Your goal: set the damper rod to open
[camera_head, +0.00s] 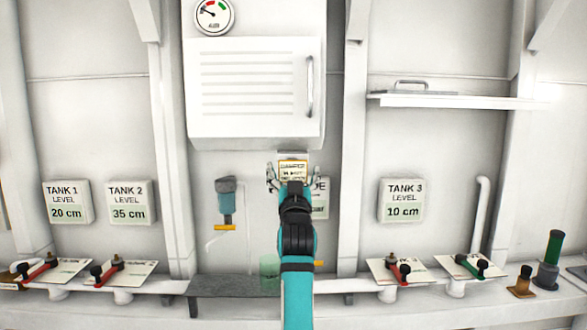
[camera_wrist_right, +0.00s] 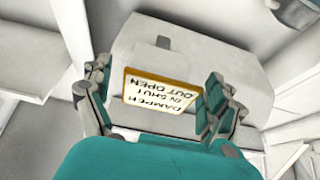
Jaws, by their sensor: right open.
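A yellow-framed damper label (camera_head: 292,167) is on the wall under the white cabinet (camera_head: 252,90). In the right wrist view the label (camera_wrist_right: 162,91) appears upside down and reads "DAMPER IN SHUT OUT OPEN". My right gripper (camera_head: 290,178) is in front of the label, open, with its fingers (camera_wrist_right: 155,92) to either side of it in the picture. I cannot make out the damper rod for certain; the gripper and arm cover the wall just below the label. My left gripper is not in view.
A partly hidden sign (camera_head: 321,205) is right behind my arm. A grey-and-blue device with an orange tip (camera_head: 226,205) hangs at left. A grey bench (camera_head: 235,286) and red- and green-handled valves line the bottom. A shelf (camera_head: 450,101) is at upper right.

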